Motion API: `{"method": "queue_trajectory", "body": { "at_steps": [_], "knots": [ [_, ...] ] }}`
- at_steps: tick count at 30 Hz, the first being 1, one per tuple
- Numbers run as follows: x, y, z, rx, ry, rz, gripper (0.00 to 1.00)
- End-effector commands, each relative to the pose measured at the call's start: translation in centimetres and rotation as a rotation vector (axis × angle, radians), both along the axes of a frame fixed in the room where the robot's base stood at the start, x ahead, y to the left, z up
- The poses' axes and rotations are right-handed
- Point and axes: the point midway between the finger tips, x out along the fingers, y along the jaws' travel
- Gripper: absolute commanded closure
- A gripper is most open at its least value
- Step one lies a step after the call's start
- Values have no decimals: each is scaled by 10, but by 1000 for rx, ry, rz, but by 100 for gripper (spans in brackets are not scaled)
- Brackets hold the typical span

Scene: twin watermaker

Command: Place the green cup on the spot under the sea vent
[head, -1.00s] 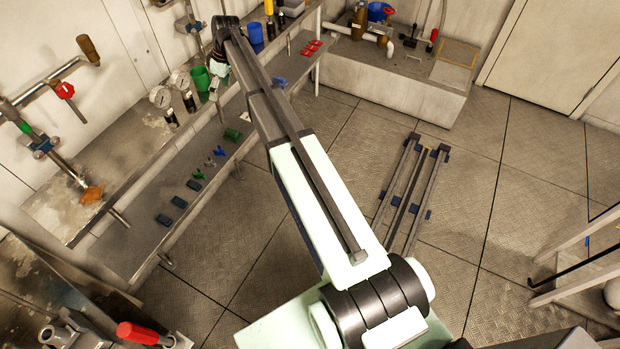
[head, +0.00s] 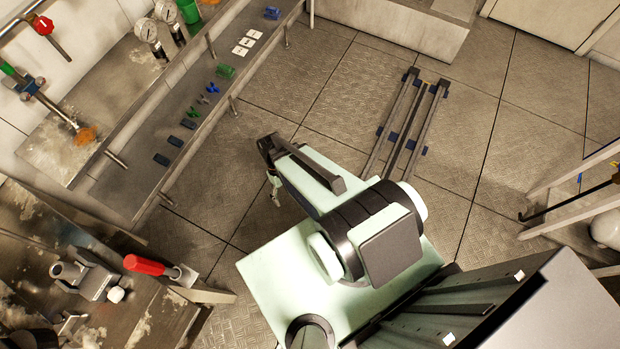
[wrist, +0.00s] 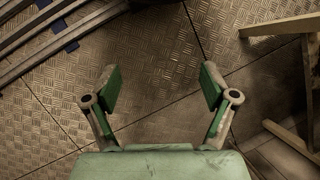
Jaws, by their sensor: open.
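The green cup (head: 188,11) stands on the upper shelf at the top of the head view, beside the round gauges; its upper part is cut off by the frame edge. My gripper (wrist: 160,95) is open and empty in the wrist view, its two green-padded fingers spread above the metal floor. In the head view my arm is folded back over the floor, and part of the gripper (head: 274,188) shows beside it, well away from the cup. I cannot tell which fitting is the sea vent, and the spot under it is not identifiable.
Two gauges (head: 146,30) and a pipe with a red valve (head: 43,25) line the wall. The lower shelf (head: 150,185) holds small blue and green pieces and white cards (head: 243,46). A rail frame (head: 408,125) lies on the floor. A red-handled tool (head: 145,265) is at lower left.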

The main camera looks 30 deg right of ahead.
Motion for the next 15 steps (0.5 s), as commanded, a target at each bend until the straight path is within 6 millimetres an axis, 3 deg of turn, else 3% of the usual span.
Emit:
{"method": "queue_trajectory", "body": {
  "at_steps": [1, 6, 9, 10, 15],
  "knots": [
    [-35, 0, 0, -20, 32, -15, 16],
    [-104, -2, -5, -84, 103, -62, 16],
    [-127, -3, -5, -110, 127, -78, 16],
    [-132, -4, -5, -115, 132, -81, 10],
    [-143, -5, -5, -129, 142, -89, 10]
  ]
}}
